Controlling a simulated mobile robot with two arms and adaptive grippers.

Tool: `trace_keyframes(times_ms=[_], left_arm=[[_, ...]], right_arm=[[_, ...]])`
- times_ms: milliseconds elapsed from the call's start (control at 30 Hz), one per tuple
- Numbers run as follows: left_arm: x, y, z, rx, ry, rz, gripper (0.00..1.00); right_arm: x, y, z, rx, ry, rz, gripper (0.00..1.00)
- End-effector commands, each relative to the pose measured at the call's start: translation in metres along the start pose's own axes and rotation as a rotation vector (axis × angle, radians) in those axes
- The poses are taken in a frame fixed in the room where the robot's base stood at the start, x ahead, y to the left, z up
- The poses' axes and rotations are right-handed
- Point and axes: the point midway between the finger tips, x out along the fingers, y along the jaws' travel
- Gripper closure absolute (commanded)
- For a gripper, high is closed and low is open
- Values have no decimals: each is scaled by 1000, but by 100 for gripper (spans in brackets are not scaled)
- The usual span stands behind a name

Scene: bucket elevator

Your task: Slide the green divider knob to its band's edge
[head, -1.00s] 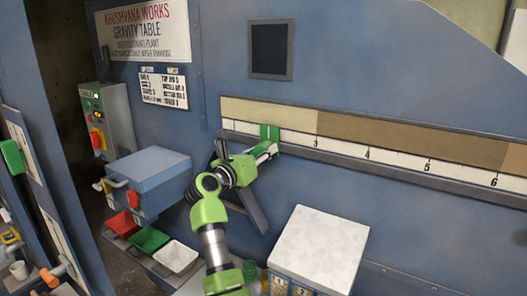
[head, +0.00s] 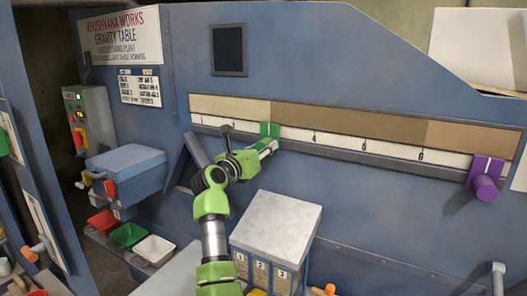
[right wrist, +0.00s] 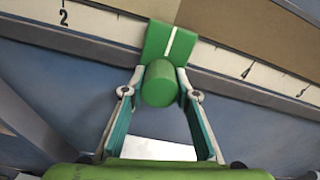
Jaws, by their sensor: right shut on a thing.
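The green divider (head: 270,130) is a plate with a white line and a round knob. It sits on the numbered rail (head: 345,142), between marks 2 and 4, where the cream band (head: 225,106) meets the tan band (head: 345,122). In the right wrist view the green knob (right wrist: 159,84) is between the two fingers of my right gripper (right wrist: 163,88). The white line on the plate shows just left of or near the colour edge above it. In the head view my right gripper (head: 265,148) is shut on the knob. My left gripper is out of view.
A purple divider (head: 485,180) sits on the rail at far right. Below stand a pale-topped box (head: 278,225), a blue box (head: 127,168) and red, green and white trays (head: 153,249). The rail between the green and purple dividers is clear.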

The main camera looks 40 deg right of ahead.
Motion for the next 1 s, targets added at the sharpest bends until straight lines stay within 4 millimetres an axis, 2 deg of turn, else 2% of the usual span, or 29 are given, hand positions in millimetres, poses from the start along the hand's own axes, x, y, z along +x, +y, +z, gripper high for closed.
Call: trace_keyframes(times_ms=[167, 333, 367, 400, 600, 767, 867, 1000], left_arm=[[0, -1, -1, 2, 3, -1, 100], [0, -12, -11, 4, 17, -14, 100], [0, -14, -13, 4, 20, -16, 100], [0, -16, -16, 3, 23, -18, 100], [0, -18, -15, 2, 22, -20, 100], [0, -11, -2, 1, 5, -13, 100], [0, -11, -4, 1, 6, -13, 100], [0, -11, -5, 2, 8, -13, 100]], right_arm=[[1, -2, 2, 5, -1, -4, 100], [1, -2, 3, 4, -2, -3, 100], [1, -2, 3, 4, -3, -3, 64], [1, -2, 3, 4, -3, -3, 55], [0, -2, 2, 3, -2, -2, 55], [-2, -1, 2, 3, -2, -1, 55], [-11, 0, 1, 4, -1, 1, 55], [-35, 0, 2, 6, -2, 2, 55]])
